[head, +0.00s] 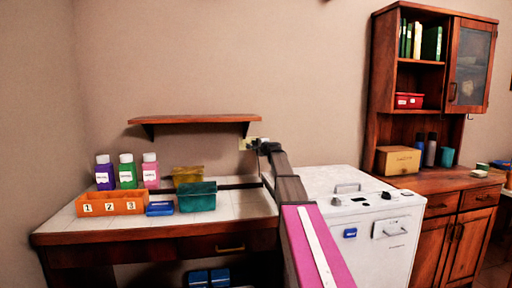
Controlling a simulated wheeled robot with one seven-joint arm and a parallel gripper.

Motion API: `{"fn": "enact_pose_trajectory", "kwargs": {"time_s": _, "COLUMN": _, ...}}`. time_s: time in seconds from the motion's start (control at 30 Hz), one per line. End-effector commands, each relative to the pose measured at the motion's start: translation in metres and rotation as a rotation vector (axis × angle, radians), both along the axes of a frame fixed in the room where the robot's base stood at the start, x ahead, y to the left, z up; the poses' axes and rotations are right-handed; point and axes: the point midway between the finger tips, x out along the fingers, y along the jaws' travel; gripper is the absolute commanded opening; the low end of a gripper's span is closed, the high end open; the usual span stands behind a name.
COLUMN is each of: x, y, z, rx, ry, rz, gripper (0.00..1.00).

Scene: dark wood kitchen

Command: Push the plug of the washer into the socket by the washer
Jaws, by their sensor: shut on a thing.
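The white washer (345,208) stands right of the counter, with dials and a handle on its top. A pale yellowish socket plate (244,144) is on the wall behind, between the shelf and the washer. My arm reaches from the bottom middle toward that plate. My dark gripper (260,146) is at the plate's right end and covers part of it. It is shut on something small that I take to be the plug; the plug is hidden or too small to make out. I cannot tell whether plug and socket touch.
A tiled counter (222,225) at left holds an orange numbered tray (110,204), several bottles, a blue box and teal (197,197) and yellow bins. A wall shelf (195,120) hangs just left of the socket. A wooden cabinet (382,75) stands right of the washer.

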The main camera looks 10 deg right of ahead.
Motion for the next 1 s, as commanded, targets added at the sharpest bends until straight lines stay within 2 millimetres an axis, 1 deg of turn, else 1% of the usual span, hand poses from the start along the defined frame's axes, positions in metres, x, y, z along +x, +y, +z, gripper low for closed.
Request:
{"fn": "enact_pose_trajectory", "kwargs": {"time_s": 0.33, "x": 0.007, "y": 0.0, "z": 0.0, "rx": 0.0, "ry": 0.0, "rz": 0.0, "gripper": 0.13}}
{"fn": "enact_pose_trajectory", "kwargs": {"time_s": 0.37, "x": 0.007, "y": 0.0, "z": 0.0, "rx": 0.0, "ry": 0.0, "rz": 0.0, "gripper": 0.37}}
{"fn": "enact_pose_trajectory", "kwargs": {"time_s": 0.4, "x": 0.006, "y": 0.0, "z": 0.0, "rx": 0.0, "ry": 0.0, "rz": 0.0, "gripper": 0.5}}
{"fn": "enact_pose_trajectory", "kwargs": {"time_s": 0.43, "x": 0.006, "y": 0.0, "z": 0.0, "rx": 0.0, "ry": 0.0, "rz": 0.0, "gripper": 0.59}}
{"fn": "enact_pose_trajectory", "kwargs": {"time_s": 0.47, "x": 0.006, "y": 0.0, "z": 0.0, "rx": 0.0, "ry": 0.0, "rz": 0.0, "gripper": 0.63}}
{"fn": "enact_pose_trajectory", "kwargs": {"time_s": 0.77, "x": 0.005, "y": 0.0, "z": 0.0, "rx": 0.0, "ry": 0.0, "rz": 0.0, "gripper": 0.63}}
{"fn": "enact_pose_trajectory", "kwargs": {"time_s": 0.87, "x": 0.001, "y": -0.002, "z": 0.0, "rx": 0.0, "ry": 0.0, "rz": 0.0, "gripper": 0.63}}
{"fn": "enact_pose_trajectory", "kwargs": {"time_s": 1.0, "x": -0.012, "y": -0.007, "z": 0.0, "rx": 0.0, "ry": 0.0, "rz": 0.0, "gripper": 0.63}}
